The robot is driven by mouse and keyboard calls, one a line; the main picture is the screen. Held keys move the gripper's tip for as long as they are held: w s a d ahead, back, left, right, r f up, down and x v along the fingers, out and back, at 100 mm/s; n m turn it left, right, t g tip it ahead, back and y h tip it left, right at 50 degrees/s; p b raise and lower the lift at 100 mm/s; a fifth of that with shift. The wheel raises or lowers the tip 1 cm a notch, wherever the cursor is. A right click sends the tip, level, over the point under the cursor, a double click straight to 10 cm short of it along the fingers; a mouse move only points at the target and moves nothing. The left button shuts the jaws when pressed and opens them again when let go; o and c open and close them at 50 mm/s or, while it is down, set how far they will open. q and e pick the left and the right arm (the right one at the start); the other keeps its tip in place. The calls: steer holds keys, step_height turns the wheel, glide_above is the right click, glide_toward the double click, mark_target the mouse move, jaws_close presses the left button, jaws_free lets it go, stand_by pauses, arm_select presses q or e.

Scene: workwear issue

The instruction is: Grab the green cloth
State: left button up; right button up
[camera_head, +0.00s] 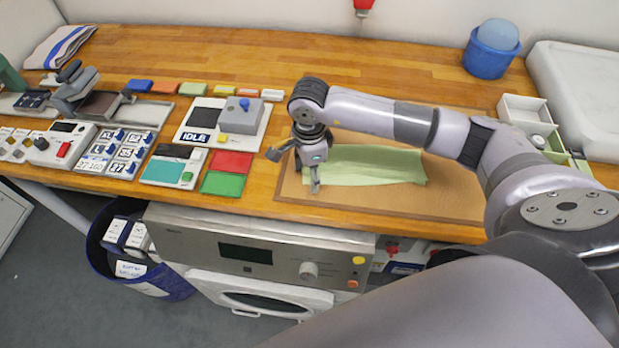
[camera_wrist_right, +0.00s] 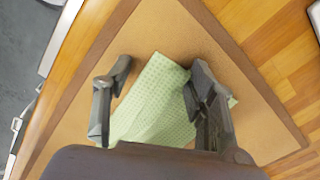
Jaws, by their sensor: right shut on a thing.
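The green cloth (camera_head: 375,165) lies on the brown-edged tan board (camera_head: 450,202) on the wooden bench. It is pale green, and in the right wrist view the cloth (camera_wrist_right: 158,100) shows a fine check pattern. My right gripper (camera_head: 296,170) is at the cloth's left end, pointing down at the board. Part of the cloth is hidden behind the gripper body. My left gripper is not in view.
Left of the board are a red pad (camera_head: 232,161), a green pad (camera_head: 223,184) and a grey device (camera_head: 240,112). A blue bucket (camera_head: 488,60) stands at the back right, beside a white tray (camera_head: 522,108). The bench's back middle is clear.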

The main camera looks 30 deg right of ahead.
steer(key=shift+s+f, duration=0.35)
steer(key=shift+s, duration=0.05)
steer(key=c, duration=0.3)
jaws_close()
stand_by(0.3)
stand_by(0.4)
step_height(320, 180, up, 12)
steer(key=p, duration=0.5)
steer(key=shift+w+r+p, duration=0.2)
steer(key=shift+w+p, duration=0.1)
steer(key=shift+p, duration=0.1)
step_height(320, 180, up, 18)
steer(key=p, duration=0.6)
steer(key=shift+p, duration=0.35)
